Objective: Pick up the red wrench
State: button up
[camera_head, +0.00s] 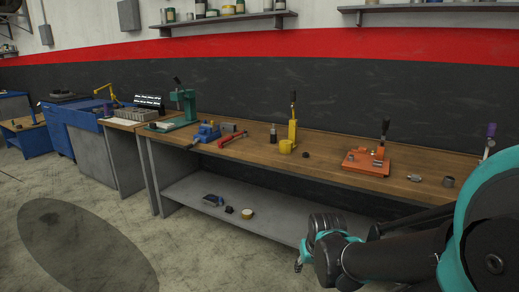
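The red wrench (233,138) lies on the wooden top of the long workbench, between a blue vise and a yellow tool. Its long handle runs slantwise across the top near the front edge. My gripper (301,264) is at the lower middle of the view, in front of the bench and below its top, well apart from the wrench. Only a small part of the gripper shows beyond my arm. Its fingers are too small and dark to tell open from shut.
The blue vise (206,133) stands close left of the wrench. A green press (183,107) is farther left, and a yellow tool (292,128) and orange tool (368,160) are to the right. The lower shelf (290,228) juts out below. Open floor (190,240) lies in front.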

aim_at(219, 143)
jog(key=i+l+u, duration=0.2)
jog(key=i, duration=0.15)
jog(key=i+l+u, duration=0.2)
jog(key=i+j, duration=0.3)
jog(key=i, duration=0.2)
jog(key=i+j, duration=0.3)
jog(key=i, duration=0.2)
jog(key=i+j, duration=0.25)
jog(key=i, duration=0.25)
